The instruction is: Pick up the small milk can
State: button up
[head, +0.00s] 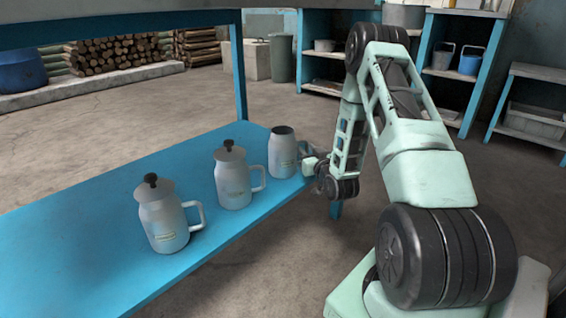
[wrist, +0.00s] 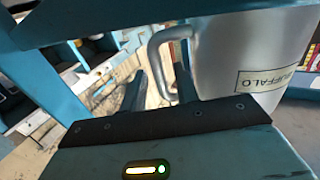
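Three grey metal milk cans stand upright on a blue shelf (head: 70,235). The far can (head: 283,155) has an open dark top and looks the smallest, though it is farthest away. The middle can (head: 235,185) and the near can (head: 165,225) have lids with black knobs. My gripper (head: 308,163) is at the far can's handle side. In the wrist view, a can with a BUFFALO label (wrist: 225,60) fills the right, and its handle (wrist: 157,60) lies at the dark fingers (wrist: 165,80). Whether the fingers press on the handle is unclear.
A blue post (head: 238,75) and an overhead tabletop (head: 110,25) frame the shelf. The middle can stands close beside the far can. Blue shelving with buckets (head: 470,62) is behind. The concrete floor is open at left.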

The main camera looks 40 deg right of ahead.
jog(key=shift+w+d, duration=0.2)
jog(key=shift+w, duration=0.2)
grip_shut()
dwell(1.2)
